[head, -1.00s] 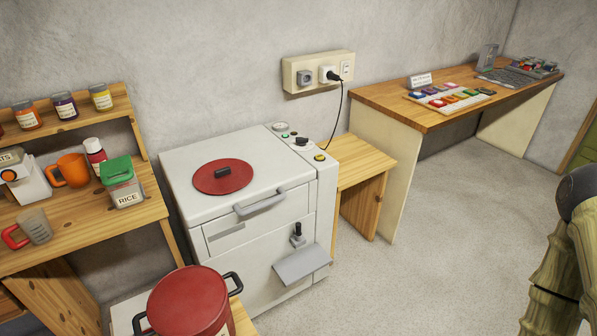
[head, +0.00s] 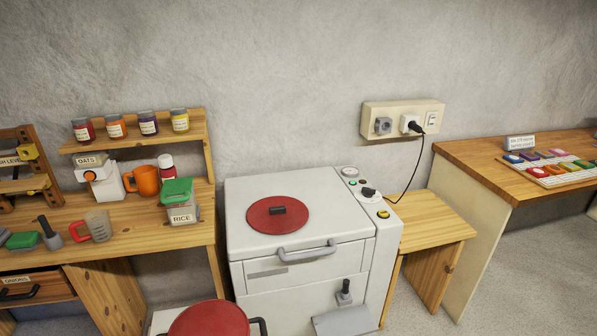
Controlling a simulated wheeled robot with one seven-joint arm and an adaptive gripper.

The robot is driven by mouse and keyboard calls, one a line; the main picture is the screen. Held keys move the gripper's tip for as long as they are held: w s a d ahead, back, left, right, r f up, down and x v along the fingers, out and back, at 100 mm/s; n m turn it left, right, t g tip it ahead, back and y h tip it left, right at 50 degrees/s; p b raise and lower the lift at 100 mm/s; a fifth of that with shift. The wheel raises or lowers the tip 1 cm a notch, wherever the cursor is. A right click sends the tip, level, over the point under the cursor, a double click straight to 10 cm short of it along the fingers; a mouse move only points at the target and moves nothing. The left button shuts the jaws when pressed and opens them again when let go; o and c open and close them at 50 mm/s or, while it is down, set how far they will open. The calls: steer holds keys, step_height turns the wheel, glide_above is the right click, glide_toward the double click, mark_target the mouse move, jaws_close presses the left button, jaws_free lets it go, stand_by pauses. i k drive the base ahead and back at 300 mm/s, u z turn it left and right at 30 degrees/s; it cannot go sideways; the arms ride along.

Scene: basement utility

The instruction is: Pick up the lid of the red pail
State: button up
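A red pail (head: 208,322) with black side handles stands at the bottom edge of the head view, left of centre. I cannot tell whether that top is a separate lid. A round red disc (head: 262,219) with a dark knob lies flat on top of the white appliance (head: 245,245); I cannot tell whether it is a loose lid or part of the appliance. My gripper is not in view.
A wooden bench (head: 150,238) with a rice container (head: 181,202), orange mug (head: 146,181) and jars stands at left. A plugged cord (head: 423,160) hangs from the wall socket behind the appliance. A low wooden table (head: 430,220) and a desk (head: 480,155) stand at right.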

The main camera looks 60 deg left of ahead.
mark_target(277, 215)
steer(key=i, duration=2.95)
steer(key=u, duration=3.25)
